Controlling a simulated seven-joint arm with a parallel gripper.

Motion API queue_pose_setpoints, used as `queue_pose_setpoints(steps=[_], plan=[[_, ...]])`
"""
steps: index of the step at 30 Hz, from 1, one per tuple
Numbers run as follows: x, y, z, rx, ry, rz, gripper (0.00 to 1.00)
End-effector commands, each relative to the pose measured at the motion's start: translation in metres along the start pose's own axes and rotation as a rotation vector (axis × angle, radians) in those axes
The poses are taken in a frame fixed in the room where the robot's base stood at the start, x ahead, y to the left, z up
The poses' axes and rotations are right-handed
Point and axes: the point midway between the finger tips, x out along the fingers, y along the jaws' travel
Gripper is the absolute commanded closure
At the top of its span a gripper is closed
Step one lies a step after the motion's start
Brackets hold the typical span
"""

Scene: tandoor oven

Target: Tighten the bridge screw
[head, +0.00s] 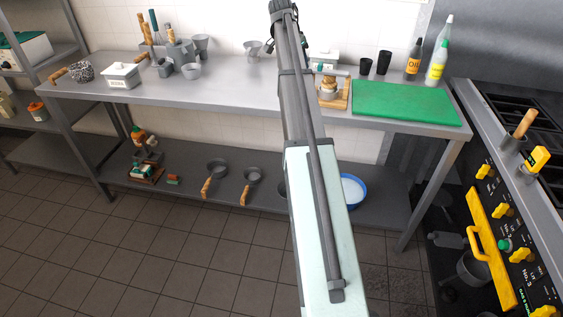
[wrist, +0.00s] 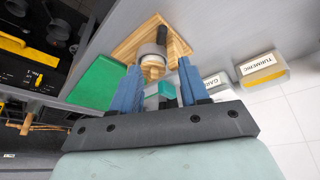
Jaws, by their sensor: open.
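In the wrist view, my gripper (wrist: 158,66) has two blue fingers spread apart. Past the fingertips is a wooden board (wrist: 122,50) bearing a round grey metal part (wrist: 152,50) and a turned wooden piece (wrist: 153,68). A small teal and pale block (wrist: 164,94) shows between the fingers, nearer the palm; I cannot tell whether either finger touches it. In the head view, the wooden board (head: 346,100) with its device (head: 329,86) is on the steel counter, partly hidden by my arm. I cannot clearly identify the bridge screw or its thread.
A green cutting board (head: 405,102) lies right of the wooden board. Dark cups (head: 384,62), an oil bottle (head: 413,60) and a pale bottle (head: 437,64) stand behind it. Labelled spice boxes (wrist: 262,68) are near the gripper.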

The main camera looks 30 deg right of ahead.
Motion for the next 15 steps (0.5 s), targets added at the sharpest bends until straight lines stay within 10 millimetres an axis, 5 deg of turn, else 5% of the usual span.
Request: queue_pose_setpoints(steps=[15], plan=[[-0.001,-0.019,0.003,-0.448,0.09,-0.157,0.55]])
